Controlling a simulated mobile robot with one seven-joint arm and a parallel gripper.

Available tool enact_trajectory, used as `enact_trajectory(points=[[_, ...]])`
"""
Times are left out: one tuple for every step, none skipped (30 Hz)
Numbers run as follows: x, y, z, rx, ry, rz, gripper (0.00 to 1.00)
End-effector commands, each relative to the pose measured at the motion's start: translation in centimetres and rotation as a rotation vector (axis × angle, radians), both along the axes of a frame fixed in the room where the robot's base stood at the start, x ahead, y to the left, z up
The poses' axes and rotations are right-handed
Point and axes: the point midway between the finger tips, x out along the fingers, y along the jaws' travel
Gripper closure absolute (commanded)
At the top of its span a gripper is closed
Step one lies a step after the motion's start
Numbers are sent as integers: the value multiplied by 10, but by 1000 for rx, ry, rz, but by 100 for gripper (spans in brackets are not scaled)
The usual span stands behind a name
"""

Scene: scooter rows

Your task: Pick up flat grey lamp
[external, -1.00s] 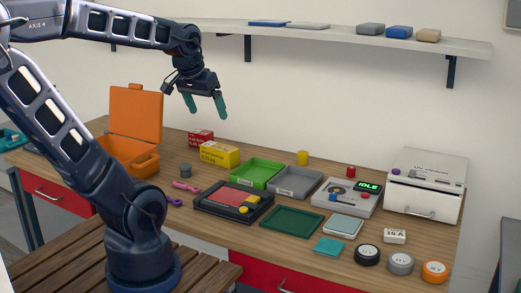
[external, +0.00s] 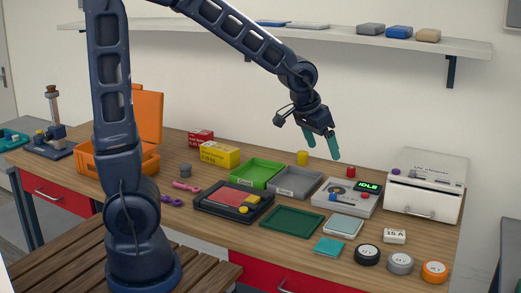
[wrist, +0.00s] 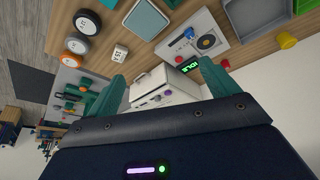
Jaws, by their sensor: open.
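A flat light-grey slab (external: 308,26) lies on the wall shelf, right of a flat blue slab (external: 268,23). It fits the flat grey lamp best, but its kind is too small to tell. A thicker grey block (external: 370,29) sits further right on the shelf. My gripper (external: 322,145) is open and empty, pointing down above the back of the bench, well below the shelf. In the wrist view the open fingers of my gripper (wrist: 172,76) frame the UV chamber (wrist: 152,88); the shelf does not show there.
The shelf (external: 200,31) also bears a blue block (external: 399,32) and a tan block (external: 428,35). Below my gripper are the IDLE panel (external: 343,208), a red knob-like piece (external: 350,171) and a grey tray (external: 295,194). The white UV chamber (external: 425,205) stands at the right.

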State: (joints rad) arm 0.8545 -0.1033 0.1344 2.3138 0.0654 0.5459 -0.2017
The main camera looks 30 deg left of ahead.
Motion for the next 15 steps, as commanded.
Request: enact_trajectory(points=[[-4,-21,-10,5,2,-32,13],[-6,-32,-14,6,1,-47,13],[-9,-46,-20,7,0,-67,13],[-12,-57,-26,9,-1,-82,13],[-16,-68,-30,9,-2,-97,13],[-20,-82,-37,12,-3,-117,13],[-24,-93,-42,12,-5,-133,13],[-29,-104,-48,14,-6,-149,13],[-35,-118,-55,15,-8,-169,13],[-40,-128,-61,15,-10,-184,13],[-45,-139,-67,17,-10,-199,13],[-52,-153,-74,17,-14,-220,13],[-58,-162,-79,18,-15,-234,13],[-63,-171,-85,20,-17,-248,13],[-71,-182,-91,20,-19,-266,13]])
